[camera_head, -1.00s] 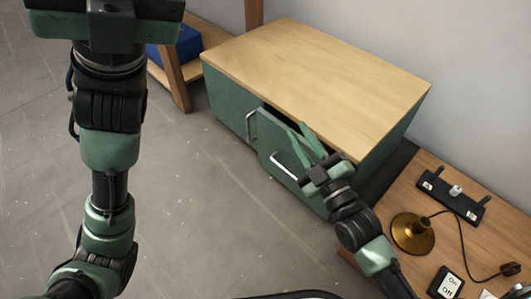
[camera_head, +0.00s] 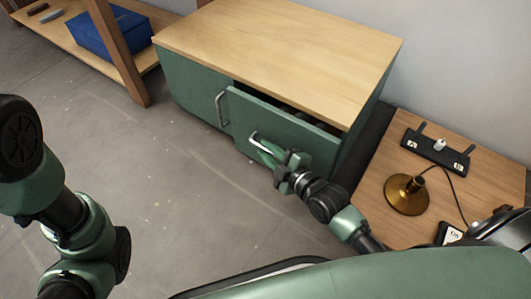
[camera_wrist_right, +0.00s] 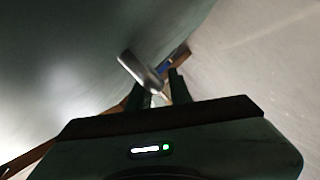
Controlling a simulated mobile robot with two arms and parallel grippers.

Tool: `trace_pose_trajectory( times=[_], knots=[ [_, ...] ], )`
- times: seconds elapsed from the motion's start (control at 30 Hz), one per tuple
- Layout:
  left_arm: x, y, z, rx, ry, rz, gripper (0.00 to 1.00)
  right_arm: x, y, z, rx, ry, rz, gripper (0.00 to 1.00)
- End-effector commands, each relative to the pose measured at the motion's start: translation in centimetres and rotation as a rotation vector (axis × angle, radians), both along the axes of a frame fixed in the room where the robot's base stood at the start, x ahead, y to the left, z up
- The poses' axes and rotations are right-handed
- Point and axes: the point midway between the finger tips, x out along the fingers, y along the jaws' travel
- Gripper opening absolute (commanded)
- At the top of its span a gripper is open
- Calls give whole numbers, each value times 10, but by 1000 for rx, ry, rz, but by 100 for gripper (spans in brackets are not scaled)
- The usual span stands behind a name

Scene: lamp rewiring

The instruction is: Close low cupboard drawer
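The low cupboard has a wood top (camera_head: 285,55) and green sides. Its right drawer (camera_head: 305,140) stands partly open, with a dark gap behind the top of its front. My right gripper (camera_head: 262,148) is at the drawer's metal handle (camera_head: 254,136), its fingers pointing at the front. In the right wrist view the handle (camera_wrist_right: 140,72) reaches down between my two fingers (camera_wrist_right: 160,92). Whether they grip it is unclear. My left arm is at the left edge of the head view; its gripper is out of view.
Left of the drawer is another green front with a handle (camera_head: 221,108). A wooden table (camera_head: 375,225) at right holds a brass lamp base (camera_head: 406,194) and a black fixture (camera_head: 436,150). A shelf with a blue box (camera_head: 110,35) stands at upper left. Open floor lies in front.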

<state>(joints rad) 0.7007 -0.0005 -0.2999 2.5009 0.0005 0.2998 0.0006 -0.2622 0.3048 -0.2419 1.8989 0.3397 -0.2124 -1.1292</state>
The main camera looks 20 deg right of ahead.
Motion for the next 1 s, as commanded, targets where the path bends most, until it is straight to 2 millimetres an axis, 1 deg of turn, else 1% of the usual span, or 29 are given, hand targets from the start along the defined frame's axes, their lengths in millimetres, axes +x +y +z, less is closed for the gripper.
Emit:
trace_pose_trajectory(
  times=[0.03, 0.1, 0.37, 0.4, 0.43, 1.0],
  knots=[
    [0, 0, -5, 0, 0, 0, 0, 4, 1, -3, 1, -1, -1, 20],
    [0, 0, -5, 1, 0, 1, 0, 7, 2, -2, 0, 0, 0, 20],
    [0, 0, -5, 0, -1, 1, 0, 7, 3, -1, 0, 1, 1, 20],
    [0, 0, -5, 0, -1, 1, 0, 7, 3, -1, 0, 1, 1, 9],
    [0, 0, -5, 0, -1, 1, 0, 7, 3, -1, 0, 1, 1, 0],
    [0, 0, -5, 1, 0, 1, 0, 7, 3, -1, 0, 1, 1, 0]
  ],
)
